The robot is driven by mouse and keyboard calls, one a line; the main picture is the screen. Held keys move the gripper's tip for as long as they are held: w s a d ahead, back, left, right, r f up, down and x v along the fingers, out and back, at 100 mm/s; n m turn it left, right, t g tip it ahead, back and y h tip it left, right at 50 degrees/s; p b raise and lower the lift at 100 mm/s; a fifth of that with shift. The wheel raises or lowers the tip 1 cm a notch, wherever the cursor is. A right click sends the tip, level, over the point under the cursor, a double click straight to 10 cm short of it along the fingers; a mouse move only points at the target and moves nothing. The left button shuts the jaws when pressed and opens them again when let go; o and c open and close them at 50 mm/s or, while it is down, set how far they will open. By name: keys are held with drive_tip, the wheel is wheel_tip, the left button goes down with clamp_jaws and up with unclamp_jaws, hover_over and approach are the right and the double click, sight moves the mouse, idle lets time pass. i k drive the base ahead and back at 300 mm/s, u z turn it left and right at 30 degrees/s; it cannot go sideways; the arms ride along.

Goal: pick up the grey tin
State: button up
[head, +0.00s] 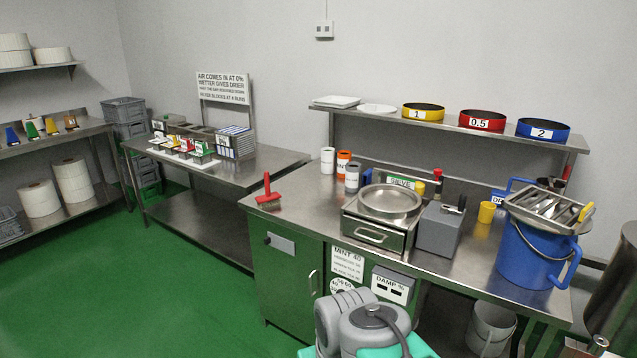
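The grey tin (352,178) is a small upright cylinder with a pale label band. It stands on the steel bench (300,215), behind and left of the round steel pan. An orange tin (343,162) stands just behind it to the left, and a white tin (327,160) stands further left. A small blue item (367,177) sits close on its right. My arm's grey and teal links show at the bottom middle, well in front of the bench. My gripper is not in view.
The steel pan (390,199) on its square base and a grey tool box (440,228) stand right of the tin. A blue bucket (528,258) holds the right end.

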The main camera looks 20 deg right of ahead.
sight(352, 169)
drive_tip(key=u, duration=0.7)
drive_tip(key=i, duration=1.65)
drive_tip(key=z, duration=1)
drive_tip(key=i, duration=1.15)
drive_tip(key=z, duration=0.3)
